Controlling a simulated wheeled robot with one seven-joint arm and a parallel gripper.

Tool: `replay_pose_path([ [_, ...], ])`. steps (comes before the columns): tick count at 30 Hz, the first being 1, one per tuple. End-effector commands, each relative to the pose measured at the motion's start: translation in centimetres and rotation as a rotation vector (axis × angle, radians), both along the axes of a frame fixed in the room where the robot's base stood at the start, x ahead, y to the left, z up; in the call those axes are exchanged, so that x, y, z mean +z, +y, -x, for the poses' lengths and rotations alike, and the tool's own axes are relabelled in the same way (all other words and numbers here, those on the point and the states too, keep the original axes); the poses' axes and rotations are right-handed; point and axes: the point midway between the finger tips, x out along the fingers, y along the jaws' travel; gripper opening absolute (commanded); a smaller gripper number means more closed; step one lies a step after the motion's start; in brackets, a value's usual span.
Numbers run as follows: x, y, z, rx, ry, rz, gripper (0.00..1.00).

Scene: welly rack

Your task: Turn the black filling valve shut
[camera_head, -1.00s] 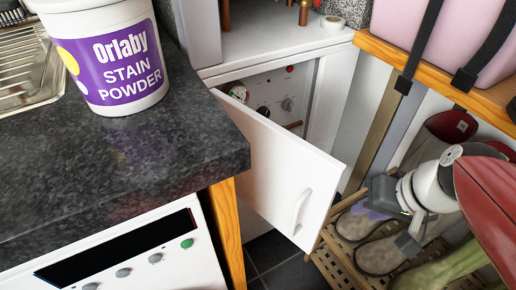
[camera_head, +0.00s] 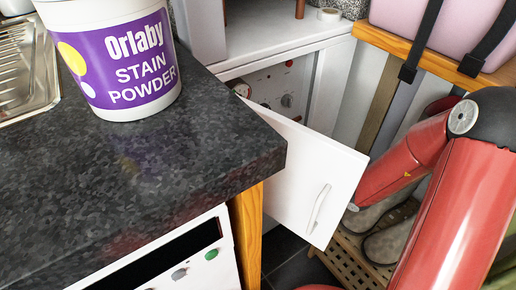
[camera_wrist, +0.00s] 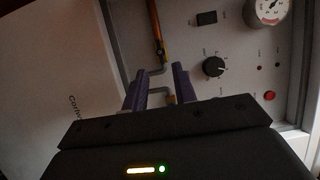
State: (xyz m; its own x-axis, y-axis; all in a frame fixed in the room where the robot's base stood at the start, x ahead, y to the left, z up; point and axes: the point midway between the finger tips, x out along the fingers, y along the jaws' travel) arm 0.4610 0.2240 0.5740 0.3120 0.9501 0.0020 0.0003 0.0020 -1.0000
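My gripper (camera_wrist: 160,72) shows in the wrist view with its two purple fingers apart. A copper pipe (camera_wrist: 155,25) runs toward the gap between them. Bent grey metal pieces (camera_wrist: 155,71) show at the pipe's end, between the fingers; I cannot tell if the fingers touch them. I cannot make out a black filling valve for certain. A black round knob (camera_wrist: 213,67) with a pale pointer is on the white control panel (camera_wrist: 235,50), right of the fingers. In the head view the gripper is hidden and the panel (camera_head: 272,82) shows partly behind the open door.
The white cupboard door (camera_head: 310,190) stands open beside the dark worktop (camera_head: 150,190). A pressure gauge (camera_wrist: 268,10) and red button (camera_wrist: 269,95) are on the panel. A stain powder tub (camera_head: 120,60) stands on the worktop. Boots (camera_head: 390,240) stand on a slatted rack at right.

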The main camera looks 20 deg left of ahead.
Motion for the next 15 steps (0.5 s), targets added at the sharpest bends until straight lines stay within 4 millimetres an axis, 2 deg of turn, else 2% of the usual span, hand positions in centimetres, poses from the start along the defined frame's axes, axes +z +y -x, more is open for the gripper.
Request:
replay_pose_path([
  [9, 0.1, 4.9, -1.4, 0.005, 0.001, 0.000, 0.28],
  [15, 0.1, 6.3, -1.9, 0.004, 0.000, 0.001, 0.28],
])
